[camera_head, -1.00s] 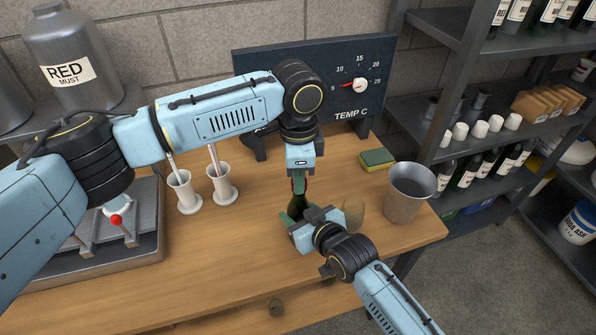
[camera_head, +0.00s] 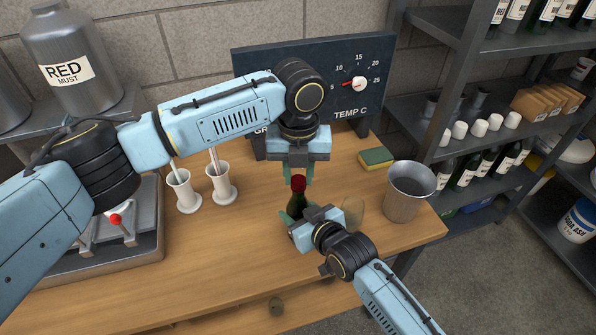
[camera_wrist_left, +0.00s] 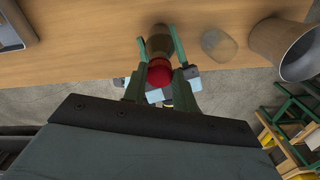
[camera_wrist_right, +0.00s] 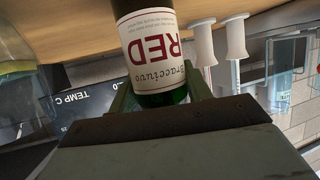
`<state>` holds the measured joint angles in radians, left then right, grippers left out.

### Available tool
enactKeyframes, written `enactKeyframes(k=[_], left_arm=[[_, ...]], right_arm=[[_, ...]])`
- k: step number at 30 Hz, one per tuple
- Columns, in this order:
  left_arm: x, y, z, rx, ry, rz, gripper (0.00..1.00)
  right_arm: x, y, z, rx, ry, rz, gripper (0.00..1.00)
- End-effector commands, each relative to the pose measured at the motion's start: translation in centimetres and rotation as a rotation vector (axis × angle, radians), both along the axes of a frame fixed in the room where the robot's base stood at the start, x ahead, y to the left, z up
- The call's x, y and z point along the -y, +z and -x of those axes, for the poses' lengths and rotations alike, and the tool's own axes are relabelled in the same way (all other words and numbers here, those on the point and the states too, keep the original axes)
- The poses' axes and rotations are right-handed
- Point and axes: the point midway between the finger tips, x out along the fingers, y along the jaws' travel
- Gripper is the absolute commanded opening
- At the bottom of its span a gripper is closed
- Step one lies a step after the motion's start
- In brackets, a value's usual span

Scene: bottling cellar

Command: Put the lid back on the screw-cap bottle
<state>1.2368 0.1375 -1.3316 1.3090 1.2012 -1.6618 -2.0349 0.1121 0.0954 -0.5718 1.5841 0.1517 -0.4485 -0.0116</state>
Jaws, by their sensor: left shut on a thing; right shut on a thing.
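The green screw-cap bottle (camera_head: 297,204) stands upright near the front of the bench, its RED label facing the right wrist camera (camera_wrist_right: 155,42). The red lid (camera_head: 298,184) sits at the top of its neck; whether it is threaded tight cannot be seen. My left gripper (camera_head: 298,177) points down from above and is shut on the lid, with a finger on either side, as the left wrist view shows around the lid (camera_wrist_left: 160,72). My right gripper (camera_head: 298,216) comes in from the lower right and is shut on the bottle's body.
A metal pail (camera_head: 405,195) and a rounded tan object (camera_head: 352,213) stand to the right of the bottle. A sponge (camera_head: 376,158) lies behind. A temperature board (camera_head: 340,75) stands behind.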

Motion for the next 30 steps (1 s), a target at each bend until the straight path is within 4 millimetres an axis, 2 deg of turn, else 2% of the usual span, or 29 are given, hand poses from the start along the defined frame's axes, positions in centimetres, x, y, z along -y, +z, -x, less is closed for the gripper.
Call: enactKeyframes(k=[6, 12, 18, 26, 27, 30], left_arm=[[0.13, 0.05, 0.02, 0.000, -0.412, 0.000, 0.07], [0.19, 0.02, 0.07, 0.000, -0.738, 0.002, 0.07], [0.22, 0.01, 0.10, -0.001, -0.874, 0.002, 0.07], [0.22, 0.01, 0.11, -0.001, -0.879, 0.002, 0.07], [0.22, 0.02, 0.11, -0.001, -0.879, 0.002, 0.30], [0.21, 0.01, 0.11, -0.001, -0.878, 0.002, 0.43]], right_arm=[[0.04, -0.04, -0.01, -0.001, -0.001, 0.001, 0.00], [0.04, -0.04, -0.01, -0.001, -0.001, 0.000, 0.00], [0.04, -0.05, -0.01, -0.002, -0.001, 0.001, 0.00], [0.04, -0.05, -0.01, -0.002, -0.001, 0.001, 0.00], [0.05, -0.06, 0.00, -0.002, -0.001, 0.001, 0.00], [0.05, -0.06, 0.00, -0.002, -0.001, 0.001, 0.00]])
